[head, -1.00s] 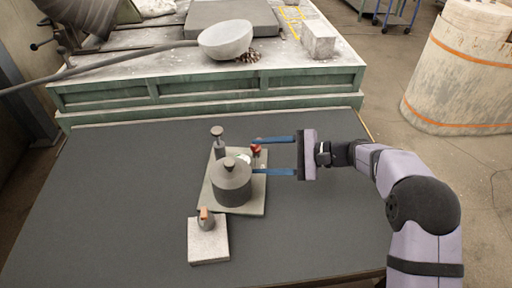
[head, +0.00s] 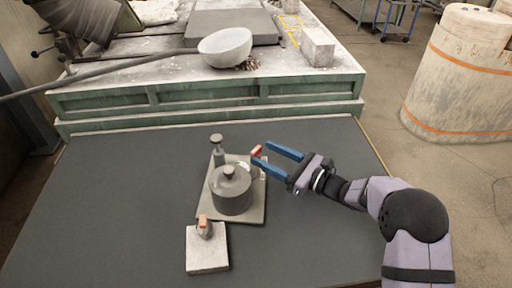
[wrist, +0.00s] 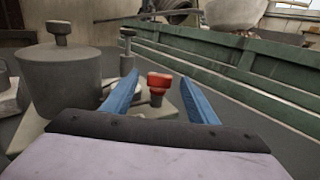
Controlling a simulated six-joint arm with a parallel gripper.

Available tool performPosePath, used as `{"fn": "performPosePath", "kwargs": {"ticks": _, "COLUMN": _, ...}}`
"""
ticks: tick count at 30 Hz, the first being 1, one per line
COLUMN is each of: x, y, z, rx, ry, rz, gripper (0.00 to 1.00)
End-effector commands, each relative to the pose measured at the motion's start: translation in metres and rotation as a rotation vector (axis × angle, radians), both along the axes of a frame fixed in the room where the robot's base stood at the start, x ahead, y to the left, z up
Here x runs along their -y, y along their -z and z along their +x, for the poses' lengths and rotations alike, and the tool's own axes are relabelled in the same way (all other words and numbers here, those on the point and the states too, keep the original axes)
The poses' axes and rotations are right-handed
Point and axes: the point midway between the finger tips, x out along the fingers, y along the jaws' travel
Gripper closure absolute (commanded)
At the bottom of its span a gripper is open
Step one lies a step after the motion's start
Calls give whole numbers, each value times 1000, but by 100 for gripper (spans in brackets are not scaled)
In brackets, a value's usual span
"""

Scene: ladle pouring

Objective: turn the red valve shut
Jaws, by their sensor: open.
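The red valve (head: 256,151) has a small red handle and stands at the right side of a grey plate (head: 247,211). It also shows in the wrist view as a red knob (wrist: 159,82) on a dark stem, in the gap between the two blue fingers. My gripper (head: 263,154) is open, with its fingertips at the valve and pointing to the upper left. I see no clear contact between finger and handle. In the head view the near finger hides the valve's lower part.
A dark lidded pot (head: 231,190) stands on the plate just left of the valve. A thin knobbed post (head: 218,150) rises behind it. A light block (head: 208,254) with an orange-topped fitting (head: 204,226) is in front. The dark tabletop (head: 110,210) is clear on the left.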

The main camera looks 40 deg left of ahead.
Motion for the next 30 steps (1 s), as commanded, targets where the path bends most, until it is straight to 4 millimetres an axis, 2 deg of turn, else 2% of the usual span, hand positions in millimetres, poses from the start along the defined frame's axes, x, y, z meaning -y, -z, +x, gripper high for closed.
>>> {"fn": "performPosePath", "kwargs": {"ticks": 3, "x": -17, "y": -2, "z": -2, "rx": 0, "ry": -2, "rz": 0, "gripper": 47}}
{"fn": "performPosePath", "kwargs": {"ticks": 9, "x": -37, "y": -2, "z": -3, "rx": 1, "ry": -1, "rz": 0, "gripper": 47}}
{"fn": "performPosePath", "kwargs": {"ticks": 21, "x": -44, "y": 0, "z": -3, "rx": 2, "ry": 0, "rz": 0, "gripper": 47}}
{"fn": "performPosePath", "kwargs": {"ticks": 22, "x": -44, "y": 0, "z": -3, "rx": 2, "ry": 0, "rz": 0, "gripper": 49}}
{"fn": "performPosePath", "kwargs": {"ticks": 27, "x": -44, "y": 0, "z": -3, "rx": 2, "ry": -1, "rz": 0, "gripper": 88}}
{"fn": "performPosePath", "kwargs": {"ticks": 30, "x": -44, "y": 0, "z": -3, "rx": 2, "ry": 0, "rz": 0, "gripper": 88}}
